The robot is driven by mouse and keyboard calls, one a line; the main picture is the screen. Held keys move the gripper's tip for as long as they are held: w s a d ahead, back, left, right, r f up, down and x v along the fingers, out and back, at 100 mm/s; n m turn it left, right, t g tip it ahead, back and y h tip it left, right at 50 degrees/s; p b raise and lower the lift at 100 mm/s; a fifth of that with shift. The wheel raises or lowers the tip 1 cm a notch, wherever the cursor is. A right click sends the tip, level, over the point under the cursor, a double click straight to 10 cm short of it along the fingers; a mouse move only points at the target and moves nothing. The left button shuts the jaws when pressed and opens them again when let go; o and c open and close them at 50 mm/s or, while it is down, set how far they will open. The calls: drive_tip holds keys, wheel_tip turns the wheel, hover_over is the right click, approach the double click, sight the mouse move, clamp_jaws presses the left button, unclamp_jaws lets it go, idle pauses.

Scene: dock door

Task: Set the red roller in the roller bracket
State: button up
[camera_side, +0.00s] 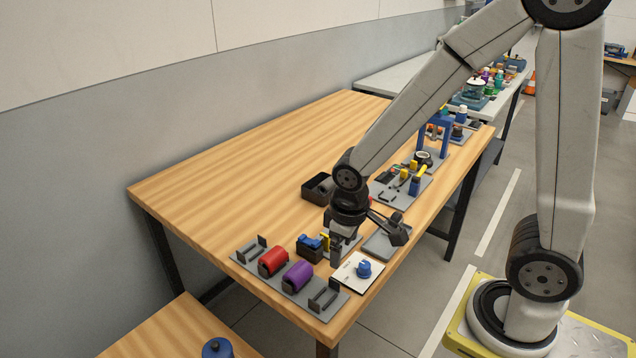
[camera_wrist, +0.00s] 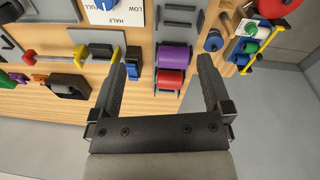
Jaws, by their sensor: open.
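The red roller (camera_side: 273,261) lies on a grey plate (camera_side: 297,299), beside the purple roller (camera_side: 297,277). A dark roller bracket with upright cheeks (camera_side: 251,249) stands at the plate's far-left end, beside the red roller, and looks empty. A similar bracket (camera_side: 324,295) stands at the near-right end, past the purple roller. In the wrist view, the red roller (camera_wrist: 170,80) and the purple roller (camera_wrist: 174,57) show in the gap between my fingers. My gripper (camera_side: 338,249), also in the wrist view (camera_wrist: 162,62), is open and empty, above and right of the rollers.
A white card with a blue dial (camera_side: 363,269) sits right of the plate. A blue-and-black switch block (camera_side: 310,246) stands behind the rollers. A black open box (camera_side: 318,188) and boards with several parts lie further back. The table's left half is clear.

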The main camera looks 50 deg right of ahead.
drive_tip(key=shift+s+d+r+m+t+y, duration=0.15)
drive_tip(key=shift+s+d+r+m+t, duration=0.2)
drive_tip(key=shift+s+m, duration=0.2)
drive_tip(key=shift+s+d+r+m+t+y, duration=0.15)
drive_tip(key=shift+s+d+r+m+t, duration=0.15)
drive_tip(key=shift+s+m+t, duration=0.2)
drive_tip(key=shift+w, duration=0.15)
drive_tip(key=m+g, duration=0.3)
drive_tip(key=m, duration=1.5)
hover_over(272, 253)
drive_tip(key=f, duration=0.6)
drive_tip(key=shift+d+f, duration=0.2)
drive_tip(key=shift+f, duration=0.2)
drive_tip(key=shift+a+f, duration=0.1)
drive_tip(key=shift+f, duration=3.8)
